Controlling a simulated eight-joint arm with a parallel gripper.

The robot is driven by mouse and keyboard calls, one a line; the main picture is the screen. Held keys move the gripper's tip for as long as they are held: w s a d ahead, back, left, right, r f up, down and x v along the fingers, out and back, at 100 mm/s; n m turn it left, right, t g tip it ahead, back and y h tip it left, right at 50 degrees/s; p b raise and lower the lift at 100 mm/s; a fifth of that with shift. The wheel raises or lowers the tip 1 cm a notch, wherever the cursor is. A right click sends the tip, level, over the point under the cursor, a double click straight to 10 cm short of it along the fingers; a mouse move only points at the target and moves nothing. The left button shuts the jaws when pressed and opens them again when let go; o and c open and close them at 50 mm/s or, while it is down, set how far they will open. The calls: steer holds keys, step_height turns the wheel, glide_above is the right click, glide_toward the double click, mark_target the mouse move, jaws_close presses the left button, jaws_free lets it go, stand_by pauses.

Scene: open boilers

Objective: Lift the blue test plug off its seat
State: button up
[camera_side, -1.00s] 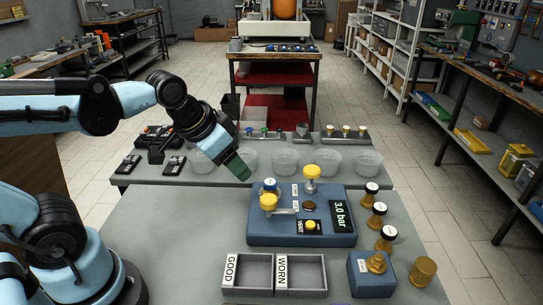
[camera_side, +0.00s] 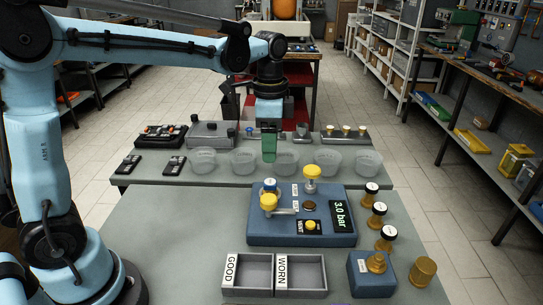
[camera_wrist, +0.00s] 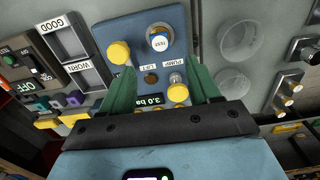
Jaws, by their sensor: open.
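The blue test plug (camera_side: 270,184) has a pale top and stands at the back left of the blue test block (camera_side: 257,230), behind a yellow-topped valve (camera_side: 268,202). In the wrist view the plug (camera_wrist: 159,40) shows a white top marked TEST, seated at the block's upper right. My gripper (camera_side: 269,157) points down with green fingers, above and behind the block in the side view. In the wrist view its fingers (camera_wrist: 163,78) are spread apart with nothing between them. The plug lies beyond the fingertips, not touched.
A second yellow-topped valve (camera_side: 312,172) rises close right of the plug. The block's 3.0 bar display (camera_side: 340,216) is lit. GOOD and WORN trays (camera_side: 300,289) sit in front. Clear bowls (camera_side: 285,162) line the back table.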

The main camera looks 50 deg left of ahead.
mark_target(270, 182)
step_height(270, 182, down, 11)
stand_by(0.5)
steer(key=shift+c, duration=0.3)
jaws_close()
steer(key=shift+r, duration=0.65)
stand_by(1.1)
steer(key=shift+r, duration=0.35)
steer(key=shift+r, duration=1)
steer(key=shift+r, duration=0.35)
steer(key=shift+r, duration=0.25)
